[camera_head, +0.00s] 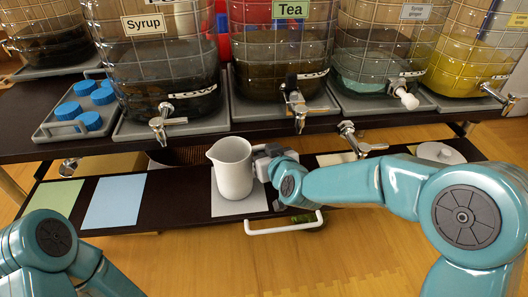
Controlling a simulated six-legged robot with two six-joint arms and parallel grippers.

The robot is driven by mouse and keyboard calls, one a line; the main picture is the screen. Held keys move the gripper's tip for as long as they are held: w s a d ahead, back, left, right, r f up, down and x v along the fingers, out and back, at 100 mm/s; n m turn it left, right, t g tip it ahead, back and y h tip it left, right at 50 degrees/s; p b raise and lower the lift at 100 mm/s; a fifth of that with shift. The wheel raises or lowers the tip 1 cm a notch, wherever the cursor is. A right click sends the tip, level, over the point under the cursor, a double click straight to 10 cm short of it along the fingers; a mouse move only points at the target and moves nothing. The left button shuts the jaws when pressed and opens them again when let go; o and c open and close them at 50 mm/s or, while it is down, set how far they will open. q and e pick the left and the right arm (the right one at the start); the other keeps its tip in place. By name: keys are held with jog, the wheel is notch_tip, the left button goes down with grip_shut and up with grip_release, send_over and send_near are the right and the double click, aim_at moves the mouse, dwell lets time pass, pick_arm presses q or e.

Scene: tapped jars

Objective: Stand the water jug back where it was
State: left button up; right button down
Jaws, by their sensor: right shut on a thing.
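The white water jug (232,170) stands upright over a pale grey square mat (240,207) on the dark lower shelf. Whether its base rests on the mat or hovers just above it I cannot tell. My right gripper (262,160) reaches in from the right and is shut on the jug at its right side; the fingertips are partly hidden by the jug and my wrist. My left arm shows at the lower left, but its gripper is out of view.
Large tapped jars stand on the upper shelf, labelled Syrup (143,24) and Tea (290,9); their taps (163,122) overhang its front edge. A green mat (55,198) and a blue mat (115,202) lie bare to the left. A white handle (284,228) juts out in front.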

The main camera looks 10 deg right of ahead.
jog(key=shift+f, duration=0.35)
dwell(0.4)
jog(key=c, duration=1)
grip_release()
jog(key=shift+o, duration=0.2)
jog(key=v, duration=0.8)
dwell(0.4)
